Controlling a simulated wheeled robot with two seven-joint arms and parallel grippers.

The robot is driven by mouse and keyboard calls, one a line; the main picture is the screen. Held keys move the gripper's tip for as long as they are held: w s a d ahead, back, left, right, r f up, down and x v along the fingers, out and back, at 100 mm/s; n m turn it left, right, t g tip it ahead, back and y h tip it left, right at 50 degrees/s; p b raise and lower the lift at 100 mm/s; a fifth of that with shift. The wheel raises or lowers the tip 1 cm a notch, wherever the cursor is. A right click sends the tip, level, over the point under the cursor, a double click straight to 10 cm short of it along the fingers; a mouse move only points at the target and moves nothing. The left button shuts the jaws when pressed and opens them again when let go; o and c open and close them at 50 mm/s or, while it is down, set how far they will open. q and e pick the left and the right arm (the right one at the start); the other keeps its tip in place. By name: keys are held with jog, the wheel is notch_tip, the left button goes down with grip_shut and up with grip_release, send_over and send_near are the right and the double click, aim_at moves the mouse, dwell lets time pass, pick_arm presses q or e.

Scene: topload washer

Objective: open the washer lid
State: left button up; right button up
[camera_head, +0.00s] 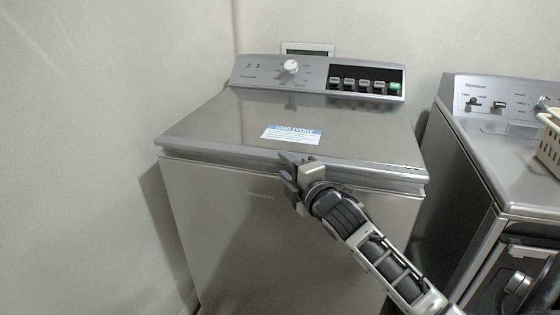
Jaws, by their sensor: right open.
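The grey top-load washer stands in the middle of the head view. Its lid (225,116) is down flat over the top, with a blue and white "LOAD EVENLY" label (291,134) near its front edge. My right gripper (287,166) is at the front edge of the lid, just below the label. It is open, and I see nothing between its fingers. I cannot tell whether a fingertip touches the lid edge. The gripper and wrist hide part of the front edge and front panel. My left gripper is not in view.
The washer's control panel (315,78) with a white knob (291,66) rises behind the lid. A second grey machine (510,165) stands at the right, with a beige basket (549,140) on top. A plain wall (90,120) lies close on the left.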

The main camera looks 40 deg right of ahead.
aim_at(279, 161)
jog(key=shift+w+d, duration=0.1)
jog(key=shift+w, duration=1.5)
